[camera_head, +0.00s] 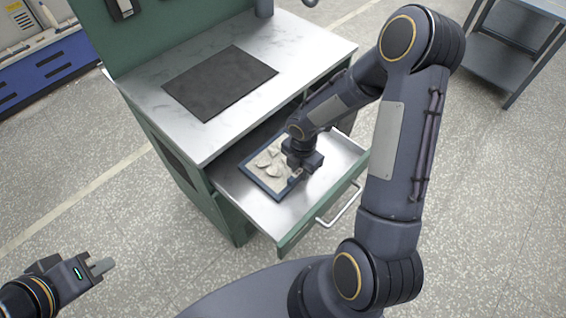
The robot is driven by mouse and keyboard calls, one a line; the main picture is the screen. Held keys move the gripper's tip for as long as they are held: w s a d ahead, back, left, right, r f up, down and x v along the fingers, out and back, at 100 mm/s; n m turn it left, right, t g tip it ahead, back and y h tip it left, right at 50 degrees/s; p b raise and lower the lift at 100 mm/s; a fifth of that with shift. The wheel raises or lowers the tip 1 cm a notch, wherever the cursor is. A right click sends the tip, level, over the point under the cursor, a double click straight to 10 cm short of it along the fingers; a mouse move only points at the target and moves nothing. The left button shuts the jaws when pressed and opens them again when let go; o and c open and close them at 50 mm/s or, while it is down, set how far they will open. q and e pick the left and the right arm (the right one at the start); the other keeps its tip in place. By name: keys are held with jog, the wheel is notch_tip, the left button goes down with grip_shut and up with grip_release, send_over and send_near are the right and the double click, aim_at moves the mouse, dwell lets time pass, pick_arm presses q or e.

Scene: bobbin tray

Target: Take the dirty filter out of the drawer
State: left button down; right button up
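The dirty filter (262,187), a dark blue frame around a beige panel with grey dirt patches, lies in the open drawer (236,190) of the green cabinet. My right gripper (296,178) points down into the drawer at the filter's right edge and hides part of the frame. Its fingertips are too small and covered to tell whether they grip the frame. My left gripper (101,267) is low at the left, away from the cabinet, with nothing seen in it. Its fingers are seen side-on, so their opening is unclear.
A grey metal shelf cart (500,58) stands at the upper right. Open floor lies left of the cabinet.

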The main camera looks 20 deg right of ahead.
grip_shut()
jog(key=shift+r, duration=0.15)
